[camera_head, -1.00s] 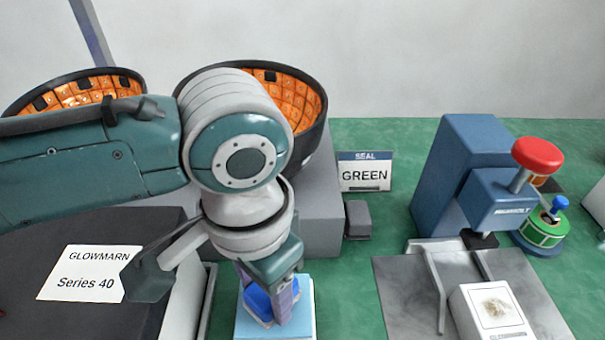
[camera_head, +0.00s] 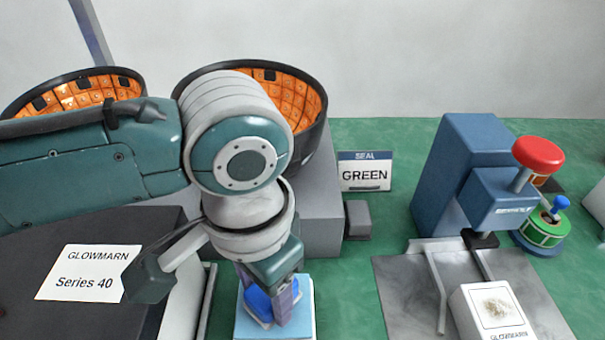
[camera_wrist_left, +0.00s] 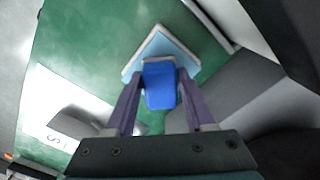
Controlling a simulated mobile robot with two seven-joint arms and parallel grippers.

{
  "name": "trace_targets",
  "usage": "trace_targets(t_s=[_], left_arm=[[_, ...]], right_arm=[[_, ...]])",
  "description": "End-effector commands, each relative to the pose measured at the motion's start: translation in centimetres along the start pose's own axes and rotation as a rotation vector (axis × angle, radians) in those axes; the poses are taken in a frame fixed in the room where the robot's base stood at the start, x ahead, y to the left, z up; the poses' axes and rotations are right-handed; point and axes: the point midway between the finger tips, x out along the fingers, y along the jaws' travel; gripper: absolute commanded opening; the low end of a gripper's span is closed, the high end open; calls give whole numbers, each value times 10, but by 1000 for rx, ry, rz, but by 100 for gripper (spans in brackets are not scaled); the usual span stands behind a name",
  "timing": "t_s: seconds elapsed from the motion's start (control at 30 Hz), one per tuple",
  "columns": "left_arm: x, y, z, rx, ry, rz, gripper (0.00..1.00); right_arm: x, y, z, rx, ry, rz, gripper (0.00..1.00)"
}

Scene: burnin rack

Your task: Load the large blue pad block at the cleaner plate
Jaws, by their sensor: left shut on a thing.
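The blue pad block (camera_head: 257,304) is at the lower middle of the head view, partly hidden by my gripper. My left gripper (camera_head: 273,300) points down and is shut on the blue block. In the left wrist view the block (camera_wrist_left: 159,86) sits between the two purple fingers. Below it is a light blue plate (camera_head: 302,322) with a pale edge, which also shows in the left wrist view (camera_wrist_left: 150,50). I cannot tell whether the block touches the plate. My right gripper is not in view.
A dark box labelled "GLOWMARN Series 40" (camera_head: 82,273) is at left. A blue press (camera_head: 465,170) with a red knob and a white box (camera_head: 490,312) are at right. Green table shows between the plate and press.

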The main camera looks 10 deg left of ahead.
Motion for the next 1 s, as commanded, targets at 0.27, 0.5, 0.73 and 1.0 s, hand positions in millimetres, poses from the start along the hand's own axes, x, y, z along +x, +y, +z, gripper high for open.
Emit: trace_targets(t_s=[0.27,0.5,0.73,1.0], left_arm=[[4,0,0,0,0,1,10],[7,0,0,0,0,1,10],[10,0,0,0,0,1,10],[13,0,0,0,0,1,10]], right_arm=[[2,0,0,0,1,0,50],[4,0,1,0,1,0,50],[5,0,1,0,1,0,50],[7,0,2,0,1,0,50]])
